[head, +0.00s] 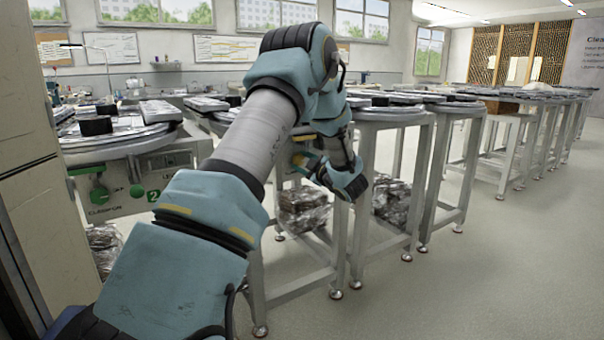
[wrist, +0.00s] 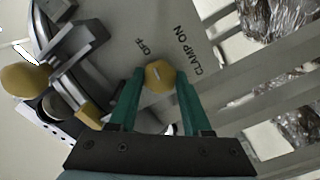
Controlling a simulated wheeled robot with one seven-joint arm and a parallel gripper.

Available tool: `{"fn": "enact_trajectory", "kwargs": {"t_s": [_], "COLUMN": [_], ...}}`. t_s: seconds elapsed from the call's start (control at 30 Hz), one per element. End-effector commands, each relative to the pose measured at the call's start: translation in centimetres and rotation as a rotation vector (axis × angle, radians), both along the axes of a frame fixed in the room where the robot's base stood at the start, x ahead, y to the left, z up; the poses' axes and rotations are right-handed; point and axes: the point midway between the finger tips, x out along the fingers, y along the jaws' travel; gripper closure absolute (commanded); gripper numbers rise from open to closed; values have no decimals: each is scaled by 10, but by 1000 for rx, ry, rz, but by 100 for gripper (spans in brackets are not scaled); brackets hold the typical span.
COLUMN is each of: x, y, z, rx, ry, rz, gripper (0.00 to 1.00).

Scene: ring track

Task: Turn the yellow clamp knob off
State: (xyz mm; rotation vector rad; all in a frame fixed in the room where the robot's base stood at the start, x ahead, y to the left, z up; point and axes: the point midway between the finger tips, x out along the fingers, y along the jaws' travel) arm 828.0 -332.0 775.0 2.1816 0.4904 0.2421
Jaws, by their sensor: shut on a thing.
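The yellow clamp knob (wrist: 159,76) is in the middle of the wrist view, on a pale panel (wrist: 135,35) printed with "OFF" and "CLAMP ON". My gripper (wrist: 160,82) has its two green fingers on either side of the knob and is shut on it. A light mark on the knob's face points toward the upper right, between the two labels.
A green knob (head: 99,194) and a green number 2 (head: 153,196) show on a nearer station's panel at left. Ring tables on metal legs (head: 357,205) stand along the row, with plastic-wrapped bundles (head: 303,210) beneath. The floor (head: 500,270) at right is clear.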

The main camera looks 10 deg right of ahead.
Motion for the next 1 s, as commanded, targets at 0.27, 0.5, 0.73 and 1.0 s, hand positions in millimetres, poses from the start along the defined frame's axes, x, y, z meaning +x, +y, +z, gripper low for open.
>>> {"fn": "enact_trajectory", "kwargs": {"t_s": [0.27, 0.5, 0.73, 1.0], "x": [0, -1, -1, -1], "y": [0, 0, 0, 0], "z": [-3, -2, -1, -1], "rx": [-138, -191, -202, -201], "ry": [-64, -88, -93, -94], "rz": [1, 0, 0, 1], "gripper": [100, 100, 100, 48]}}
